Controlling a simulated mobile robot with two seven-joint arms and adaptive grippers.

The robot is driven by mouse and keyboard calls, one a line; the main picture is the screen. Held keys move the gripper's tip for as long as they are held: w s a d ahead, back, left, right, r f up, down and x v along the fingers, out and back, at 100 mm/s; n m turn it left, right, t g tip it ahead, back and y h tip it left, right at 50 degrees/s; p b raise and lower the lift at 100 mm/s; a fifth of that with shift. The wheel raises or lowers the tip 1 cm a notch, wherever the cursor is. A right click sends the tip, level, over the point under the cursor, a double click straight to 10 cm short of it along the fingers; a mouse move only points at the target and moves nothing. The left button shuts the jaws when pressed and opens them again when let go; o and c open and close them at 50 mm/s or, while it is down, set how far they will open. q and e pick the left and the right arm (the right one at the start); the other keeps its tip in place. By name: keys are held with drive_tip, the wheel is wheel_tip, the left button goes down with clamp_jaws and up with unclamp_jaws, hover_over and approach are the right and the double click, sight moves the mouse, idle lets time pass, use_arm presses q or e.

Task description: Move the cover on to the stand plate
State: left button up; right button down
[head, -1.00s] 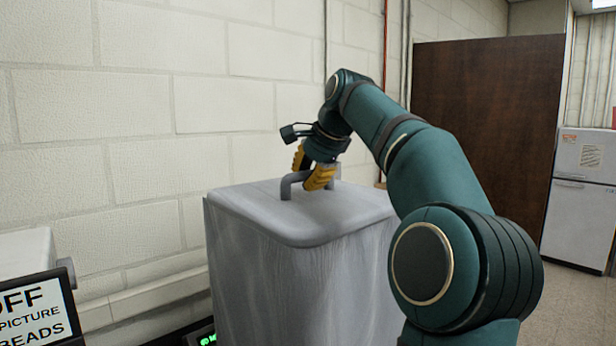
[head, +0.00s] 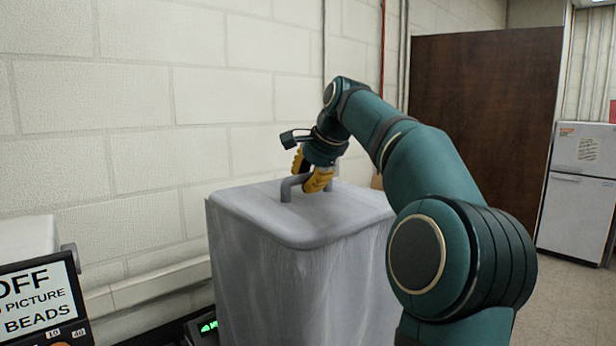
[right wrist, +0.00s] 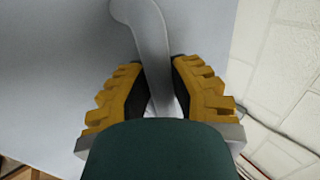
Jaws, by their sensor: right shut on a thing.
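The cover (head: 300,265) is a tall grey box-like shape with a rounded flat top and a bent handle (head: 288,187) on it. It stands upright near the wall. My right gripper (head: 312,178), with yellow fingers, is shut on the handle. In the right wrist view the two fingers (right wrist: 160,95) sit on either side of the grey handle bar (right wrist: 147,40), with the cover's top (right wrist: 60,70) behind. The cover's lower end is out of the picture, so I cannot tell what it rests on. I cannot make out the stand plate. My left gripper is not in view.
A pale brick wall (head: 120,120) runs close behind the cover. A device with a sign panel (head: 40,300) is at the lower left, and a dark device with a green display (head: 208,326) is low beside the cover. A brown cabinet (head: 480,140) and white fridge (head: 580,190) stand right.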

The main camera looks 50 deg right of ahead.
drive_tip(key=c, duration=0.9)
unclamp_jaws()
drive_tip(key=shift+o, duration=0.2)
drive_tip(key=v, duration=1.2)
drive_tip(key=shift+s, duration=0.1)
